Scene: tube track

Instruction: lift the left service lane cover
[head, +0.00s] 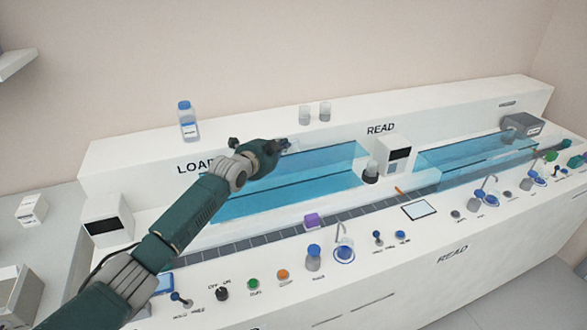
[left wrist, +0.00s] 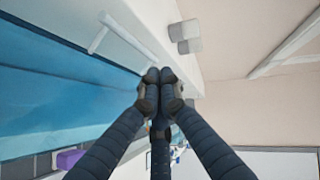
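The left service lane cover (head: 325,184) is a long, clear blue panel on the bench, under the LOAD side. It looks down and flat over its lane. It also fills the left of the left wrist view (left wrist: 45,85). My left gripper (head: 284,146) is at the cover's back edge, near the bench's raised back ledge. In the left wrist view its fingertips (left wrist: 158,76) are together, with nothing visible between them. A pale bar like a handle (left wrist: 99,33) shows left of the fingers, apart from them. I do not see my right gripper.
Two clear cups (head: 314,113) and a blue-capped bottle (head: 188,121) stand on the back ledge. A white reader box (head: 394,154) stands right of the cover. A purple block (head: 311,220) sits on the track in front. Knobs and switches line the front.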

